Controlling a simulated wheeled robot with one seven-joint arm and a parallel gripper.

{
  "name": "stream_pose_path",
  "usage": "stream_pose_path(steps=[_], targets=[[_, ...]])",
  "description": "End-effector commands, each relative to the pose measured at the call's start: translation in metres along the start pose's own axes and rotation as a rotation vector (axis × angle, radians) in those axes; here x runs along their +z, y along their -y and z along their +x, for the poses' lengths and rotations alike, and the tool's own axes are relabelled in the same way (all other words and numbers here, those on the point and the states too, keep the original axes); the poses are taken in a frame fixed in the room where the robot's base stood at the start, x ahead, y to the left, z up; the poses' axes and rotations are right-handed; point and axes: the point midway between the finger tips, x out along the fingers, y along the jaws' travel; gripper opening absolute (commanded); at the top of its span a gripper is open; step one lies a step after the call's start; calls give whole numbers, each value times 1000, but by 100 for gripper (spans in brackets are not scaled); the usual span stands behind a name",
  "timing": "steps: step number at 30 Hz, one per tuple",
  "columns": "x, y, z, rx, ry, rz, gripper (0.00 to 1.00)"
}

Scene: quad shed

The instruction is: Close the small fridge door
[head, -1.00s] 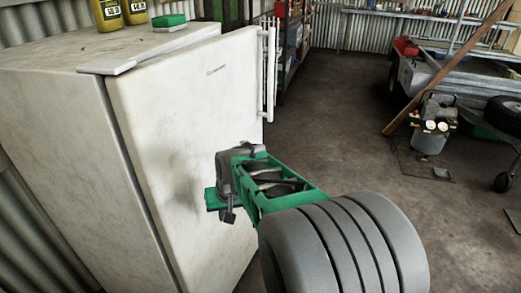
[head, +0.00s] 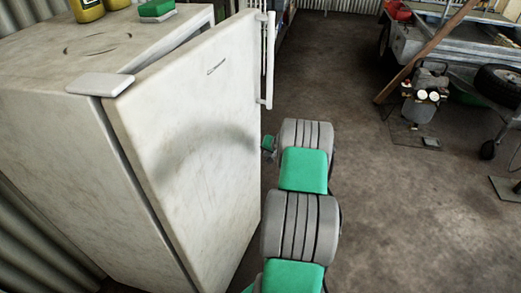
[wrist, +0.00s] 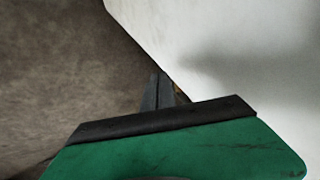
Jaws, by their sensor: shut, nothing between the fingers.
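The small white fridge (head: 45,125) stands at the left in the head view. Its door (head: 205,140) is ajar, hinged at the left, with a wedge-shaped gap at the top widening to the right. A white vertical handle (head: 268,60) is on the door's far right edge. My arm reaches forward along the right of the door, and a small green part of it shows beside the door's edge. In the wrist view my gripper (wrist: 161,85) is shut and empty. The pale door surface (wrist: 245,50) fills the right there; contact cannot be told.
Yellow bottles (head: 88,10) and a green-and-white block (head: 156,10) sit on the fridge top. A compressor (head: 420,100), a wheeled trailer (head: 430,40) and a leaning plank (head: 425,50) are at the right. The concrete floor (head: 330,75) between is clear.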

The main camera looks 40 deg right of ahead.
Motion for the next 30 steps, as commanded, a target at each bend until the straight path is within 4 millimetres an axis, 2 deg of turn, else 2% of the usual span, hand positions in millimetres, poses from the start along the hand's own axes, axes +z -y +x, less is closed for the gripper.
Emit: stream_pose_path(steps=[1,6,20,23,30], targets=[[-3,13,1,-4,-3,-8,0],[-2,28,10,-2,-4,-4,0],[-2,35,17,-7,1,-12,0],[-1,50,30,-25,14,-42,0],[-1,102,56,-74,65,-136,0]])
